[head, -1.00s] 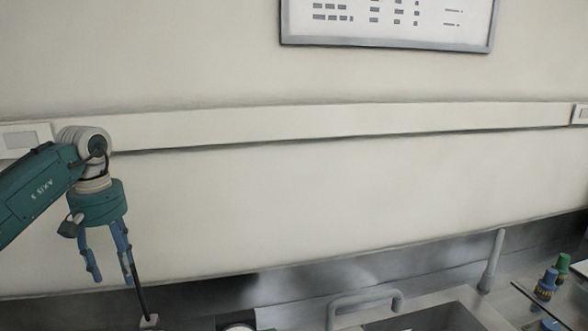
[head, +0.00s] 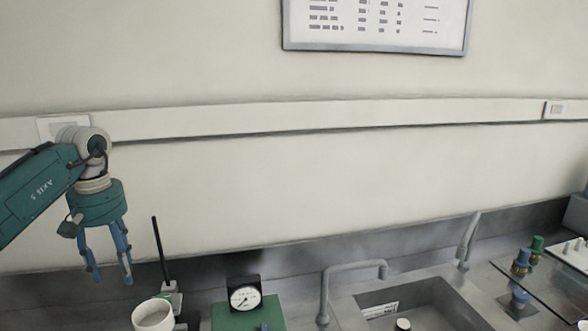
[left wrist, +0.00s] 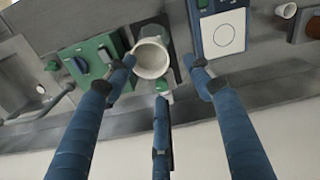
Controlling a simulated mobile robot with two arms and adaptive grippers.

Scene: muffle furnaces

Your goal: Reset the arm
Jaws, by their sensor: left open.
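My left gripper (head: 108,270) hangs from the left arm at the left of the head view, fingers pointing down and apart. In the left wrist view its blue fingers (left wrist: 165,75) are spread with nothing held between them. A white cup (head: 153,314) stands below and to the right of the gripper in the head view. The cup also shows beyond the fingers in the left wrist view (left wrist: 151,60). My right gripper is in neither current view.
A green box with a dial (head: 244,297) stands beside a thin dark rod on a stand (head: 161,250). A sink (head: 420,298) with a faucet (head: 350,268) lies to the right. Blue and green-topped fittings (head: 522,262) stand at the far right. A framed chart (head: 378,22) hangs on the wall.

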